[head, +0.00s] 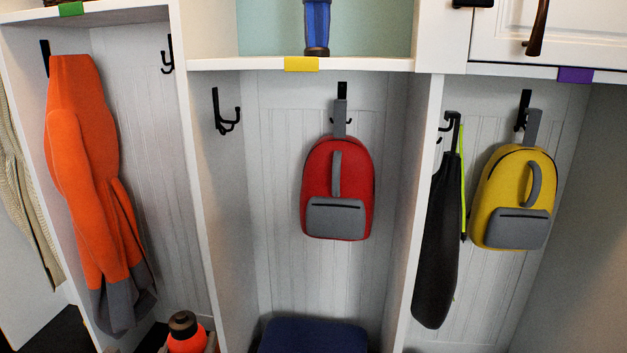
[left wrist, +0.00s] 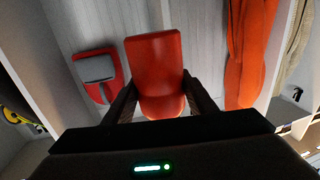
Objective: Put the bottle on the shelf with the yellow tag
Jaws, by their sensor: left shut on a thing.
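The orange bottle (head: 187,346) with a dark cap shows at the bottom left of the head view, upright, with its lower part cut off by the frame. My left gripper (head: 189,343) is shut on it, with a finger on either side. In the left wrist view the bottle (left wrist: 155,60) sits between the fingers of my left gripper (left wrist: 158,85). The yellow tag (head: 301,64) is on the front edge of the middle shelf (head: 370,65), above and to the right of the bottle. My right gripper is not in view.
A blue object (head: 317,25) stands on the yellow-tagged shelf, with free room on both sides. A green tag (head: 71,9) and a purple tag (head: 575,75) mark the neighbouring sections. An orange jacket (head: 85,180), red backpack (head: 338,190) and yellow backpack (head: 515,200) hang below.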

